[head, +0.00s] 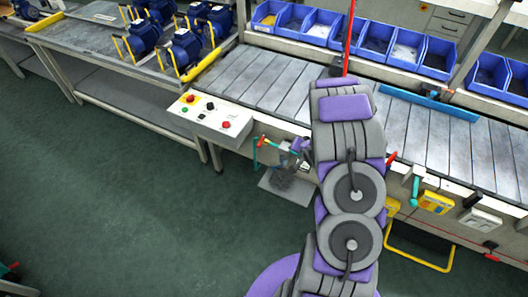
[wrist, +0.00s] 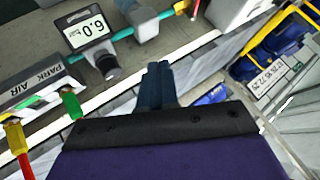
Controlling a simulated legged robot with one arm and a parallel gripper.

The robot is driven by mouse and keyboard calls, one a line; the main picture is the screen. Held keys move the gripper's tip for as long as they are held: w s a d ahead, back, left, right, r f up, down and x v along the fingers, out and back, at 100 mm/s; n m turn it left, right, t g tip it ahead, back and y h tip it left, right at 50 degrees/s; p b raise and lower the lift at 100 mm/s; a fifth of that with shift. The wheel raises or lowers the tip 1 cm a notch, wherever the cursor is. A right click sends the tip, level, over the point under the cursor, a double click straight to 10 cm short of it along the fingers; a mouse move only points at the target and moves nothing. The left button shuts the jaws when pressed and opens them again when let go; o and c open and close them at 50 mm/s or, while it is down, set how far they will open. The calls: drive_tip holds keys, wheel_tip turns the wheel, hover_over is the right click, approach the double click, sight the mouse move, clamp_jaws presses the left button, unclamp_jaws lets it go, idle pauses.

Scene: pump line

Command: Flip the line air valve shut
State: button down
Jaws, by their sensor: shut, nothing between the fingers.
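My gripper (wrist: 160,85) is shut and empty in the wrist view, its dark fingertips close together below a teal air pipe (wrist: 140,28). On that pipe, a valve fitting with yellow and red parts (wrist: 184,8) is cut by the top edge. At the left, a sign reading PARK AIR (wrist: 35,85) is beside a green fitting (wrist: 72,105) and a yellow valve with a red lever (wrist: 17,142). No label reading line air shows, so I cannot tell which is the line valve. In the head view, red and teal valve parts (head: 264,143) show left of my arm.
A digital gauge (wrist: 87,32) hangs from the pipe. A control box with buttons (head: 212,118) stands left of my arm. Blue bins (head: 375,38) line the conveyor (head: 265,78). A yellow frame (head: 420,258) stands low at the right.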

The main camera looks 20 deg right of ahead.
wheel_tip(320, 180, down, 7)
drive_tip(key=a+m+t+y, duration=0.2)
drive_tip(key=t, duration=0.1)
drive_tip(key=m+t+y+b, duration=0.2)
drive_tip(key=m+t+b, duration=0.1)
drive_tip(key=m+b, duration=0.1)
approach(258, 146)
drive_tip(key=d+f+x, duration=0.1)
drive_tip(key=x, duration=0.5)
drive_tip(key=shift+w+a+r, duration=0.1)
drive_tip(key=shift+w+a, duration=0.05)
drive_tip(key=shift+w, duration=0.05)
drive_tip(key=shift+w+a+r+p, duration=0.1)
drive_tip(key=shift+w+a+p, duration=0.5)
drive_tip(key=shift+p, duration=0.3)
